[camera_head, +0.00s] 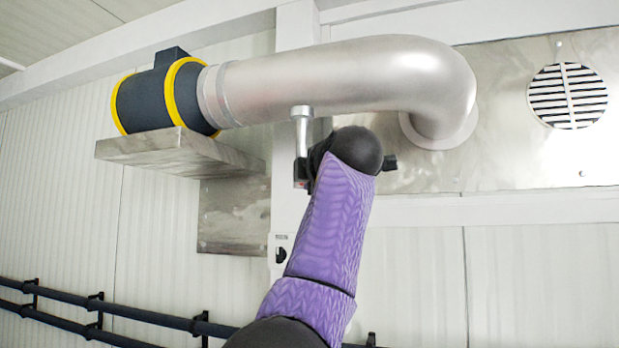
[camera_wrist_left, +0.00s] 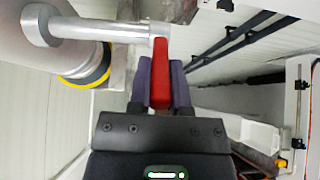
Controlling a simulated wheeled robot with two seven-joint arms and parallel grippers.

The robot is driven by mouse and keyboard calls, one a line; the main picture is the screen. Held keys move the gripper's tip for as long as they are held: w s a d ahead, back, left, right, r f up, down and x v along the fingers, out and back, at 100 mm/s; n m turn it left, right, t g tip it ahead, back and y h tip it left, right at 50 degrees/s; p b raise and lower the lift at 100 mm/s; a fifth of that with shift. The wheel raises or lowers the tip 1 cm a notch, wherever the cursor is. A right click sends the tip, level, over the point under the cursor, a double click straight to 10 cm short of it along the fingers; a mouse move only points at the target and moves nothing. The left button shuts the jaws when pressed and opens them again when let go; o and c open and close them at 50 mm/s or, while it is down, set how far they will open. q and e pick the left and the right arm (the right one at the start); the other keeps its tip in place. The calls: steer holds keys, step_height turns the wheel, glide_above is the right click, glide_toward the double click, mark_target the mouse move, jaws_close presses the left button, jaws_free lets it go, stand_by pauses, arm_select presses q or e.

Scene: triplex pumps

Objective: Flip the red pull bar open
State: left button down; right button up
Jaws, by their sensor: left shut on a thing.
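The red pull bar (camera_wrist_left: 161,72) shows in the left wrist view, at the end of a grey metal rod (camera_wrist_left: 100,30). My left gripper (camera_wrist_left: 161,88) has its two purple fingers on either side of the bar and is shut on it. In the head view the same grey rod (camera_head: 302,130) hangs down from the big silver pipe (camera_head: 350,80). Only a small bit of red shows at its lower end, and my left wrist hides most of the gripper there. My right gripper is in neither view.
A dark blower with yellow rings (camera_head: 155,98) sits on a metal shelf (camera_head: 175,150) left of the rod. A round vent (camera_head: 567,96) is in the wall at right. Dark rails (camera_head: 90,315) run along the lower left wall. A small wall switch (camera_head: 280,254) is below the rod.

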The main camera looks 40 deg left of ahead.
arm_select(q)
steer(key=shift+w+f, duration=0.1)
steer(key=shift+f, duration=0.1)
stand_by(0.3)
steer(key=c, duration=0.6)
jaws_free()
steer(key=shift+r, duration=0.1)
steer(key=shift+o, duration=0.2)
steer(key=b+v, duration=0.4)
steer(key=v, duration=0.6)
steer(key=shift+b, duration=0.3)
steer(key=shift+w, duration=0.15)
